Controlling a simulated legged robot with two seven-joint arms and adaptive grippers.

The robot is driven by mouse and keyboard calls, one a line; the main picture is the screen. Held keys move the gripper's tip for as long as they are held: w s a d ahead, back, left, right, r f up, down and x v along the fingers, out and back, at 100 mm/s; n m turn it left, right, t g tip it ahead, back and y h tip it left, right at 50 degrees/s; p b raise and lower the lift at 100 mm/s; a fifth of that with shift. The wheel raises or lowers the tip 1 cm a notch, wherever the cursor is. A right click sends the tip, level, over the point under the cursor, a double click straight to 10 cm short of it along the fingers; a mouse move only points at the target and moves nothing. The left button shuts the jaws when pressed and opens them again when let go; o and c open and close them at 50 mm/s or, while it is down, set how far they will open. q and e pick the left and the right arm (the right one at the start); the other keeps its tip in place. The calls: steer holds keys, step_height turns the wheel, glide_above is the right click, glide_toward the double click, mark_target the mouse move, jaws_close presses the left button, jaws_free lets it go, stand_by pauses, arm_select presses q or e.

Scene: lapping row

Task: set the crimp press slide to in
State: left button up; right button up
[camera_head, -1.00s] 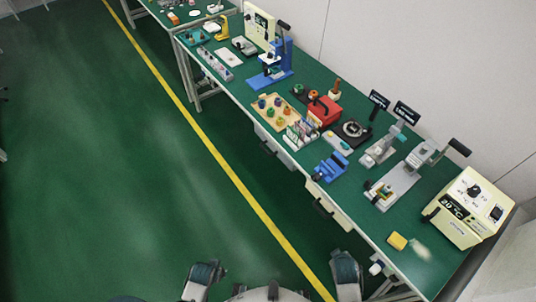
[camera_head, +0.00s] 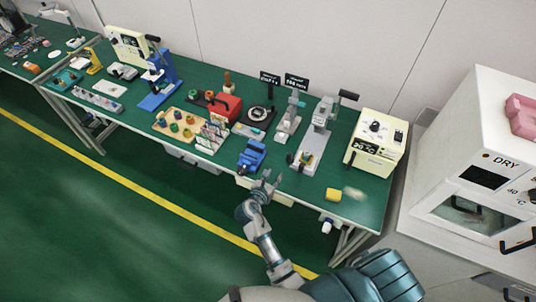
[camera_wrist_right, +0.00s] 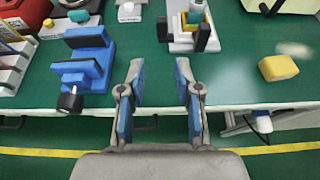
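I cannot tell for sure which device is the crimp press. A grey lever press (camera_head: 318,134) with a black handle stands upright on a pale base plate near the right end of the green bench. A smaller grey press (camera_head: 290,118) stands to its left. In the right wrist view, a pale base with dark and green parts (camera_wrist_right: 192,28) lies ahead of the fingers. Its slide position is too small to tell. My right gripper (camera_head: 268,178) is open and empty at the bench's front edge, beside a blue vise-like fixture (camera_head: 252,155). My left gripper is out of view.
The blue fixture is also at left in the right wrist view (camera_wrist_right: 84,60). A yellow block (camera_head: 333,195) lies on the front right of the bench (camera_head: 365,205). A cream control box (camera_head: 376,143) stands behind it. A white oven (camera_head: 470,160) stands at the far right.

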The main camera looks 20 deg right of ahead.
glide_toward(288, 156)
steer(key=shift+d+f+b, duration=0.1)
steer(key=shift+d+b, duration=0.3)
steer(key=shift+d, duration=0.15)
steer(key=b+x, duration=0.1)
steer(key=x, duration=0.9)
steer(key=shift+w+a+b, duration=0.2)
steer(key=shift+a+b, duration=0.1)
steer(key=shift+b, duration=0.05)
steer(key=shift+w+d+f, duration=0.15)
steer(key=shift+d+f, duration=0.05)
steer(key=shift+d, duration=0.3)
steer(key=shift+a+r, duration=0.1)
steer(key=shift+a, duration=0.2)
jaws_close()
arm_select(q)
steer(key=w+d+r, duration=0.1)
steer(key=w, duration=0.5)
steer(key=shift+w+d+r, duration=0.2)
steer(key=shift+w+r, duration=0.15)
arm_select(e)
steer(key=shift+a, duration=0.1)
